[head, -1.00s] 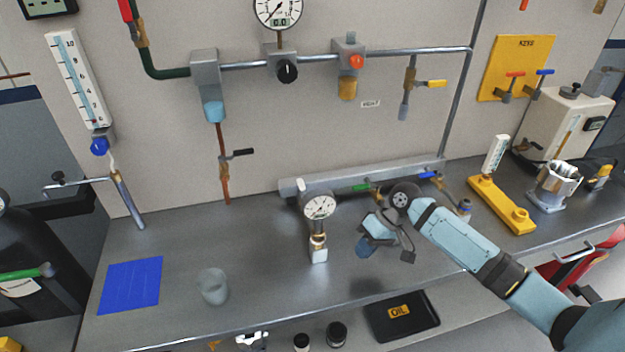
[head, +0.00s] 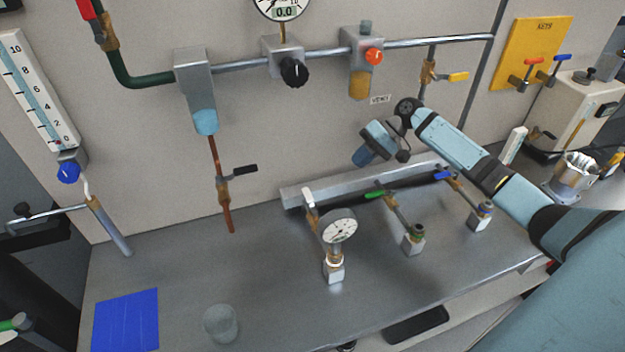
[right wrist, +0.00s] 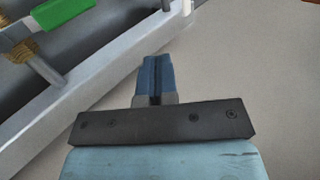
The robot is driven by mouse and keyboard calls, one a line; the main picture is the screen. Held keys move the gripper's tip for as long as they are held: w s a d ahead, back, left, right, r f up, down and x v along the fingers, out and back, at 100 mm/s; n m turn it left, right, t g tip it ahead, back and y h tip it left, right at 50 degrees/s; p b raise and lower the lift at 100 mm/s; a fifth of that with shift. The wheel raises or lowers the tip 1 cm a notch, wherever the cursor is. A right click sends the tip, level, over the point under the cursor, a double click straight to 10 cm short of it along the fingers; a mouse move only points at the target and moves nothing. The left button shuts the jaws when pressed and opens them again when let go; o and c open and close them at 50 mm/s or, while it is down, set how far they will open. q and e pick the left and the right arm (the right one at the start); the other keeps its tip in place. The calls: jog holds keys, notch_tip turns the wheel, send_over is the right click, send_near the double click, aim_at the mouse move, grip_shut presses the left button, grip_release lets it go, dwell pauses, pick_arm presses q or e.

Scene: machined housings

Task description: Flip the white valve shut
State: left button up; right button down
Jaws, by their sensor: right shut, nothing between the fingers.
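The white valve handle (head: 309,198) sits near the left end of the grey manifold bar, above a brass pipe that carries a round gauge (head: 338,226). The handle points roughly along its pipe, though its exact angle is hard to tell. My right gripper (head: 362,158) is shut and empty. It is up in front of the wall, above the bar and to the right of the white handle, touching nothing I can see. Its closed blue fingers also show in the right wrist view (right wrist: 155,78). My left gripper is out of view.
A green-handled valve (head: 376,194) and a blue-handled valve (head: 446,175) stand right of the white one on the manifold bar (head: 345,184). A black-handled valve (head: 243,170) hangs on the wall at left. A cup (head: 220,324) and blue mat (head: 126,320) lie on the bench.

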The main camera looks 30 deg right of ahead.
aim_at(310, 201)
jog(key=p+x, duration=0.1)
jog(key=x, duration=0.9)
jog(key=shift+s+a+p, duration=0.15)
jog(key=shift+a+p, duration=0.1)
jog(key=shift+p, duration=0.1)
jog(key=a, duration=0.1)
jog(key=a+p, duration=0.1)
jog(key=a, duration=0.1)
jog(key=shift+w+a+r, duration=0.1)
jog(key=shift+w+a, duration=0.1)
jog(key=shift+w, duration=0.2)
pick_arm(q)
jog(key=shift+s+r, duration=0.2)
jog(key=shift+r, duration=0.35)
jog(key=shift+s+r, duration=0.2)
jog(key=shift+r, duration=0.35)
pick_arm(e)
jog(key=shift+a, duration=0.15)
